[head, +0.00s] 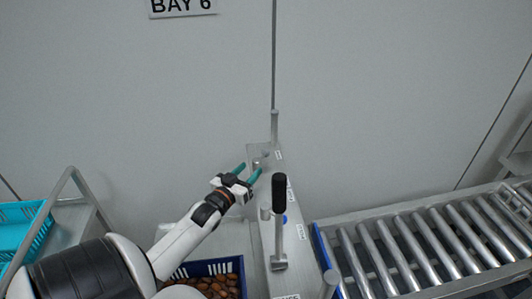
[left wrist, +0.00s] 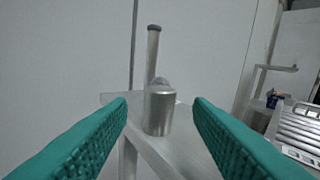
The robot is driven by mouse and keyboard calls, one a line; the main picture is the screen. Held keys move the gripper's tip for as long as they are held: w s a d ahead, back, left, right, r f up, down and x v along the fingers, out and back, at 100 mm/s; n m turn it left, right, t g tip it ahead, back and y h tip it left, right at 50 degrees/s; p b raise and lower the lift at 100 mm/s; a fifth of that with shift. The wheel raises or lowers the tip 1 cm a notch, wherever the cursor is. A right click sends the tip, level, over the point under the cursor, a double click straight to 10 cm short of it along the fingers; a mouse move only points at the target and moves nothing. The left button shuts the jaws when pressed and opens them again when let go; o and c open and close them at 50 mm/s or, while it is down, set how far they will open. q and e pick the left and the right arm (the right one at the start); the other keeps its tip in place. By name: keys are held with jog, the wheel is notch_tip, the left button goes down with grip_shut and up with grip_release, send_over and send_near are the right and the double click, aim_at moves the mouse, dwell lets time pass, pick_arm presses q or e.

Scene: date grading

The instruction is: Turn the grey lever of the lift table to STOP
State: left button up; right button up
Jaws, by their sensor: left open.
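The lift table's narrow grey top (head: 283,248) runs away from me and carries small white labels, too small to read. A short grey metal cylinder (left wrist: 160,112) stands upright at its far end; it may be the grey lever's hub, but I cannot tell. A thin grey post (head: 275,127) rises behind it, and also shows in the left wrist view (left wrist: 153,52). My left gripper (head: 249,171) is open, its teal fingers pointing at this far end. In the left wrist view the cylinder appears between the fingertips, apart from both. My right gripper is not in view.
A black-handled lever (head: 279,193) stands upright right of my left gripper. A blue crate (head: 226,265) of dates sits below my left arm. A roller conveyor (head: 425,243) lies to the right, a turquoise crate (head: 22,236) far left. A wall (head: 140,90) closes the back.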

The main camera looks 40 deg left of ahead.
aim_at(263, 157)
pick_arm(q)
jog(key=w, duration=0.3)
jog(key=w+a, duration=0.1)
jog(key=shift+w+r+p, duration=0.3)
jog(key=shift+r+p, duration=0.05)
jog(key=w, duration=0.3)
jog(key=shift+w+a+f, duration=0.25)
jog(key=shift+a+f, duration=0.05)
jog(key=shift+w+r, duration=0.1)
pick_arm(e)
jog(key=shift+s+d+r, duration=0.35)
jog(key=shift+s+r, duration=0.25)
